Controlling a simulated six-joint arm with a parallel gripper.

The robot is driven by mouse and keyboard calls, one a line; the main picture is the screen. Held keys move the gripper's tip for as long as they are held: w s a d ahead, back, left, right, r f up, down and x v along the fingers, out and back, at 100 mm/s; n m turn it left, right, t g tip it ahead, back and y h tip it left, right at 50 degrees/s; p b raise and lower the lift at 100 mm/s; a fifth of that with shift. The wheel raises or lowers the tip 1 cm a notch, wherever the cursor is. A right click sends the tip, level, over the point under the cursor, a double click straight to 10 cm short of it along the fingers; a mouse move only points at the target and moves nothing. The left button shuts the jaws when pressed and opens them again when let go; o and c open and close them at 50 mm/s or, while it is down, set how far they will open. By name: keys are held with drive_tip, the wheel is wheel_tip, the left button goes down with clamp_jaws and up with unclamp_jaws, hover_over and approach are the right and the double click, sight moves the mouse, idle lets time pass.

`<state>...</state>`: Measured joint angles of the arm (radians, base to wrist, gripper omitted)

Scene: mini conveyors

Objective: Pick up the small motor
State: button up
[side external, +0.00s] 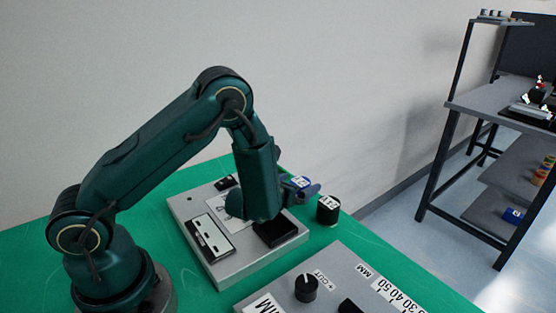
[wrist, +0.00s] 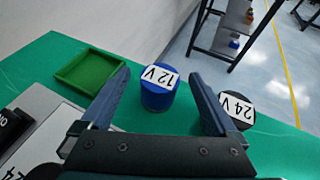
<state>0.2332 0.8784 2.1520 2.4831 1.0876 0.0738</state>
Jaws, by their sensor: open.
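Two short motor-like cylinders stand upright on the green table. One is blue with a white "12 V" label (wrist: 158,96); it also shows partly behind my gripper in the side view (side external: 301,182). The other is black with a "24 V" label (wrist: 238,112) and stands clear in the side view (side external: 327,212). Which one is the small motor is not marked. My gripper (wrist: 159,72) is open. In the wrist view the blue cylinder appears between its two fingers, and the black one is outside the right finger. I cannot tell whether a finger touches either.
A green square tray (wrist: 88,72) lies left of the blue cylinder in the wrist view. A grey control box (side external: 215,262) sits under my arm. Another grey box with a knob (side external: 306,288) stands in front. A shelf rack (side external: 475,107) is off the table at right.

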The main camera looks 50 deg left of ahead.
sight(305, 179)
drive_tip(key=shift+x, duration=2.45)
drive_tip(key=shift+r, duration=0.1)
clamp_jaws()
